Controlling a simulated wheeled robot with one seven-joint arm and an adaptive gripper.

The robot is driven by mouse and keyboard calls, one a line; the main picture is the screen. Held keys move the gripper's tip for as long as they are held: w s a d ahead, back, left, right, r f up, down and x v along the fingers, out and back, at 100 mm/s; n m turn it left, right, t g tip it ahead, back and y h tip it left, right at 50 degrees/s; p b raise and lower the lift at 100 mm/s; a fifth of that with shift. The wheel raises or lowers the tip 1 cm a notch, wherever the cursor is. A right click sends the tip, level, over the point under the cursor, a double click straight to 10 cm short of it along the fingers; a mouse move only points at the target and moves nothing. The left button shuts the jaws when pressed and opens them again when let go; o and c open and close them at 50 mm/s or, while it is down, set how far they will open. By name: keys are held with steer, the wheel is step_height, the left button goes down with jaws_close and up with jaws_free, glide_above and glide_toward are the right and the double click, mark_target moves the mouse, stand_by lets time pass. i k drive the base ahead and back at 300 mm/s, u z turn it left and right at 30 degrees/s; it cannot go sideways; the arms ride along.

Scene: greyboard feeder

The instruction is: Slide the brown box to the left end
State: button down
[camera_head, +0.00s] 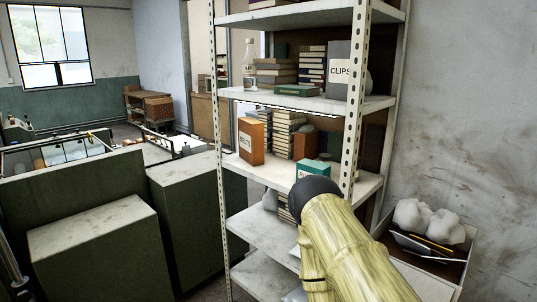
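An orange-brown box (251,141) with a pale label stands upright at the left end of the middle shelf (270,171). A darker brown box or book (305,145) stands further right on the same shelf, behind a teal box (313,168). I cannot tell for certain which of the two is the brown box. My arm, in a yellowish sleeve, reaches in from the lower right and ends in a dark rounded part in front of the shelf's right half. No gripper fingers show; they are hidden or out of view.
Stacked books (286,133) stand right of the orange-brown box. Metal shelf posts (355,100) rise at the front. The shelf above holds a bottle (249,64), books and a CLIPS box (339,70). Dark green cabinets (95,235) stand left; an open bin (465,250) stands right.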

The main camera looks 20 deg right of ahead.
mark_target(251, 131)
steer(key=u, duration=2.45)
steer(key=k, duration=1.45)
steer(key=z, duration=1.55)
steer(key=i, duration=1.65)
